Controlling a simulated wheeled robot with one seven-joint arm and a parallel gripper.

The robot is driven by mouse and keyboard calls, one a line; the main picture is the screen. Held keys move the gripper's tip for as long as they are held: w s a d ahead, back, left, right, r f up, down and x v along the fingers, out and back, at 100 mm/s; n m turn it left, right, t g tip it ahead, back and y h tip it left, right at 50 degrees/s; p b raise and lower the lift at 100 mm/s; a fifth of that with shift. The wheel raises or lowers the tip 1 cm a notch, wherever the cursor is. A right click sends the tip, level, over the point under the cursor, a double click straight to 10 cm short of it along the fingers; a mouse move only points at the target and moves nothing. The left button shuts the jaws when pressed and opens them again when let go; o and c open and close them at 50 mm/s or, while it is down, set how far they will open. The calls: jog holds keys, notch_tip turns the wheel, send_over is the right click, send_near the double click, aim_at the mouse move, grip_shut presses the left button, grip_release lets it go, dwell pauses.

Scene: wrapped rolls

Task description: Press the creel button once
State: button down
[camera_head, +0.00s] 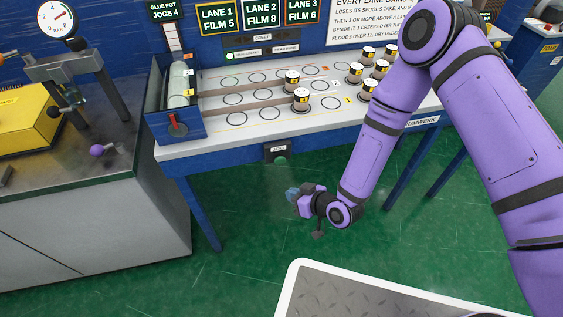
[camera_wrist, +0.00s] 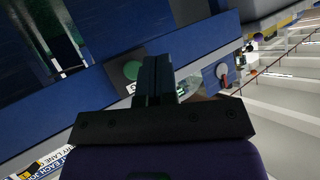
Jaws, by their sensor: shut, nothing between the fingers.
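A dark box (camera_head: 277,150) with a small label hangs under the front edge of the white-topped bench. A green round button (camera_head: 281,160) shows at its lower side; the label is too small to read surely. In the wrist view the green button (camera_wrist: 131,70) lies just left of my fingertips. My gripper (camera_head: 292,193) is shut and empty. In the head view it is below the bench edge, a little below and right of the button, with a gap between them. In the wrist view my shut fingers (camera_wrist: 153,75) partly cover the box around the button.
The white bench top (camera_head: 225,137) carries several wrapped rolls (camera_head: 301,97) in lanes of circles. A clear cylinder (camera_head: 180,85) and red lever (camera_head: 173,122) stand at its left end. A grey cabinet (camera_head: 95,225) stands left. Green floor (camera_head: 245,220) is open below.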

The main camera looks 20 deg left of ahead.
jog(key=w+a, duration=0.4)
jog(key=w, duration=0.3)
jog(key=shift+w+a, duration=0.15)
jog(key=shift+a, duration=0.1)
jog(key=shift+w+a, duration=0.1)
jog(key=shift+w, duration=0.1)
dwell(1.9)
jog(key=shift+w+a, duration=0.15)
jog(key=shift+w, duration=0.05)
jog(key=shift+w+a, duration=0.45)
jog(key=shift+w, duration=0.3)
dwell(1.6)
jog(key=shift+s, duration=0.1)
jog(key=shift+s+d, duration=0.7)
jog(key=shift+s, duration=0.3)
jog(key=shift+s+d, duration=0.45)
jog(key=shift+s, duration=0.25)
jog(key=shift+s+d, duration=0.4)
jog(key=shift+s, duration=0.35)
jog(key=shift+s+d, duration=0.45)
jog(key=shift+s, duration=0.25)
